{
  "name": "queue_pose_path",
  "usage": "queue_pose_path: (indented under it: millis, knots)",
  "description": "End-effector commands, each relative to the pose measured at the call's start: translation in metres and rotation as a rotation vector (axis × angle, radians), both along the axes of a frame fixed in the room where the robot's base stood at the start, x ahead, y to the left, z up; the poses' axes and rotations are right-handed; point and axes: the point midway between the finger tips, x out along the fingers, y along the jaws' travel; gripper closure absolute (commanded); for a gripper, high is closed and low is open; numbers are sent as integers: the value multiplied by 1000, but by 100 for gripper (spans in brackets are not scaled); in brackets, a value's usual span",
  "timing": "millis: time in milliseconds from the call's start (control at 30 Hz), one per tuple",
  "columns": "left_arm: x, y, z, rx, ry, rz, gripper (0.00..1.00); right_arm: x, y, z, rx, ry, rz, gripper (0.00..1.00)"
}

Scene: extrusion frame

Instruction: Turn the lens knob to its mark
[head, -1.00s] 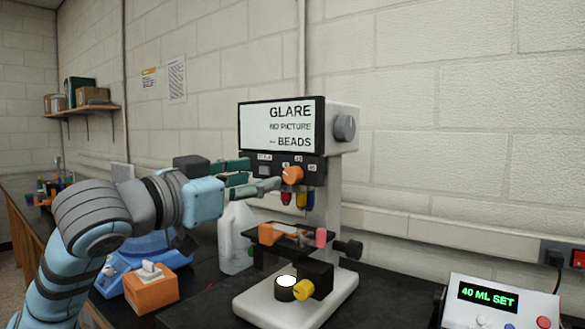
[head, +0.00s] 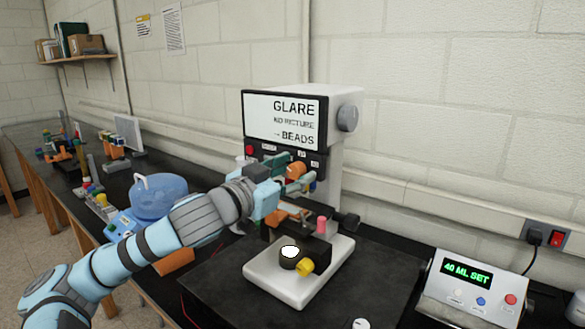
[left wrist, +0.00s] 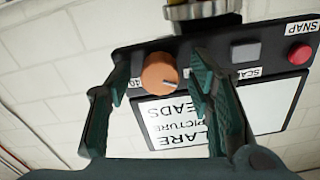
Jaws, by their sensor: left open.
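The orange lens knob (head: 295,171) sits on the dark control panel under the microscope's screen. In the left wrist view the knob (left wrist: 158,74) shows a pale pointer line toward the right, and a white label reading 40 (left wrist: 136,83) stands left of it. My left gripper (head: 290,176) is at the panel in front of the knob. In the left wrist view its two green fingers (left wrist: 160,75) stand open on either side of the knob, with gaps visible; touch cannot be told. The left finger partly hides the label. My right gripper is not in view.
The microscope screen (head: 284,120) reads GLARE, NO PICTURE, BEADS. Below the gripper are the stage with a pink knob (head: 321,225) and the white base (head: 318,285). A red SNAP button (left wrist: 299,53) is on the same panel. A display box (head: 470,285) stands at right.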

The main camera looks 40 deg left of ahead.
Motion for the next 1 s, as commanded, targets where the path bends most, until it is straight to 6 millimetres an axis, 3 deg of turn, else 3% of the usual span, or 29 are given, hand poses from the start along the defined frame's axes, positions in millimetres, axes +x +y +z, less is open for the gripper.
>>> queue_pose_path:
  millis: [67, 300, 667, 1000]
  knots:
    - [0, 0, -1, 0, 0, 0, 60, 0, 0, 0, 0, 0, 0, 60]
    - [0, 0, 0, 0, 0, 0, 99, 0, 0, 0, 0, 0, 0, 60]
    - [0, 0, 0, 48, 3, 0, 100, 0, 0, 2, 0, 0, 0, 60]
    - [0, 0, 1, 267, 6, 1, 100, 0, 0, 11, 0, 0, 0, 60]
